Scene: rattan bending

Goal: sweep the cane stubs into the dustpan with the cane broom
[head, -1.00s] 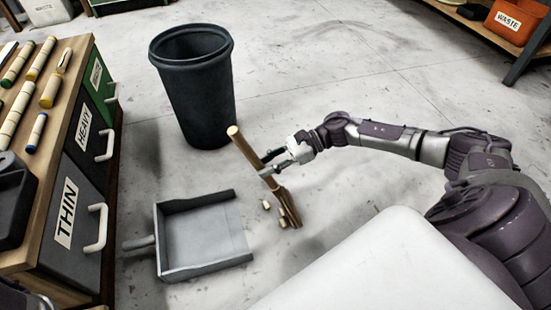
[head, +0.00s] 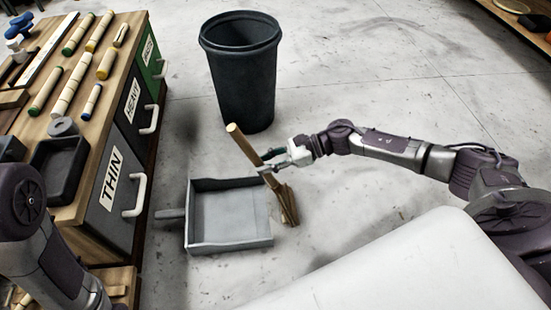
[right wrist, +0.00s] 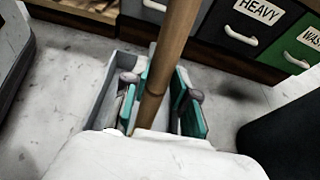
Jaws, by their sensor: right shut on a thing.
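The cane broom (head: 240,144) is tilted, its handle leaning left and its splayed head (head: 288,206) low near the floor. My right gripper (head: 268,161) is shut on the handle, which also shows between the teal finger pads in the right wrist view (right wrist: 172,40). The grey dustpan (head: 228,217) lies on the floor just left of the broom head, its handle pointing left. No cane stubs can be made out now; the broom head or pan wall may hide them. My left arm shows at the lower left, but its gripper is out of view.
A dark bin (head: 246,98) stands behind the dustpan. A bench with labelled drawers (head: 112,188) stands at the left, close to the dustpan handle, with cane pieces (head: 70,91) on top.

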